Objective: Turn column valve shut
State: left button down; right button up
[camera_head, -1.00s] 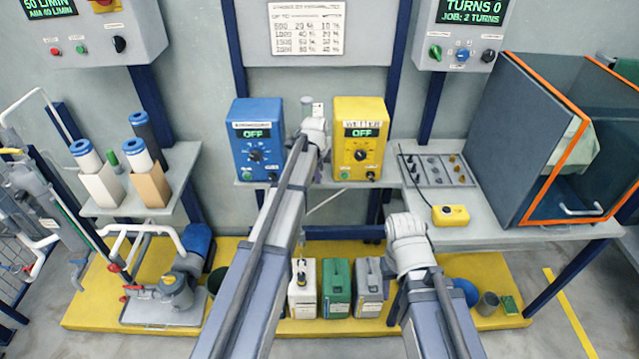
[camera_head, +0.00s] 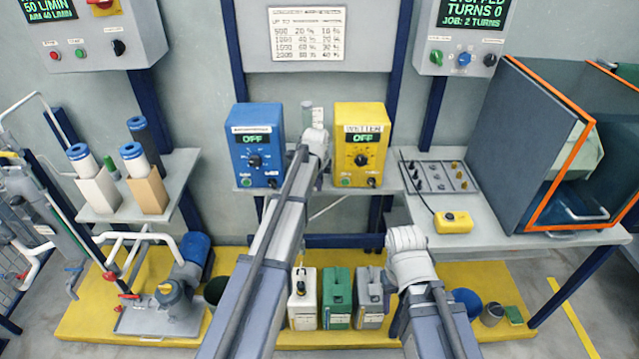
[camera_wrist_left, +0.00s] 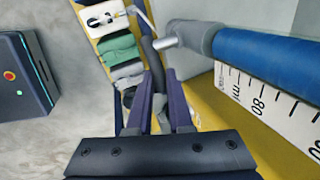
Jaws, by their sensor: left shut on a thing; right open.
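In the left wrist view a white scale strip (camera_wrist_left: 275,115) and a blue tube (camera_wrist_left: 265,55) run to a grey fitting (camera_wrist_left: 190,38). A dark valve handle (camera_wrist_left: 153,62) sits at that fitting's end. My left gripper (camera_wrist_left: 160,90) is shut on the dark handle, which lies between its fingers. In the head view my left gripper's fingers are hidden behind the wrist. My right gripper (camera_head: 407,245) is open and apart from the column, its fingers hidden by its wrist.
The blue pump (camera_head: 256,145) and yellow pump (camera_head: 360,143) flank the column on a shelf, both displays reading OFF. Several canisters (camera_head: 337,298) stand below on the yellow platform (camera_head: 90,310). A yellow pendant (camera_head: 453,222) lies on the right bench.

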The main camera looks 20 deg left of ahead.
dwell(0.6)
pick_arm(q)
jog(key=shift+s+a+r+t+h, duration=0.15)
jog(key=shift+a+r+t+h, duration=0.15)
jog(key=shift+h, duration=0.7)
jog(key=shift+a+r+n+t+h+b, duration=0.1)
jog(key=shift+a+n+t+h+b, duration=0.3)
jog(key=shift+h+b, duration=0.6)
jog(key=h+b, duration=0.1)
jog(key=a+t+h+b, duration=0.1)
jog(key=h+b, duration=0.1)
jog(key=n+h+b, duration=0.1)
jog(key=h, duration=0.1)
jog(key=shift+s+a+r+t+b, duration=0.2)
jog(key=shift+s+r+t+b, duration=0.05)
jog(key=shift+t+b, duration=0.1)
jog(key=shift+s+a+r+t+h+b, duration=0.15)
jog(key=shift+a+t+h+b, duration=0.1)
jog(key=shift+h+b, duration=0.35)
jog(key=shift+a+r+t+h+b, duration=0.1)
jog(key=shift+r+t+h+b, duration=0.15)
jog(key=shift+b, duration=0.5)
jog(key=shift+f, duration=0.1)
jog(key=c, duration=0.8)
grip_release()
jog(key=shift+c, duration=0.2)
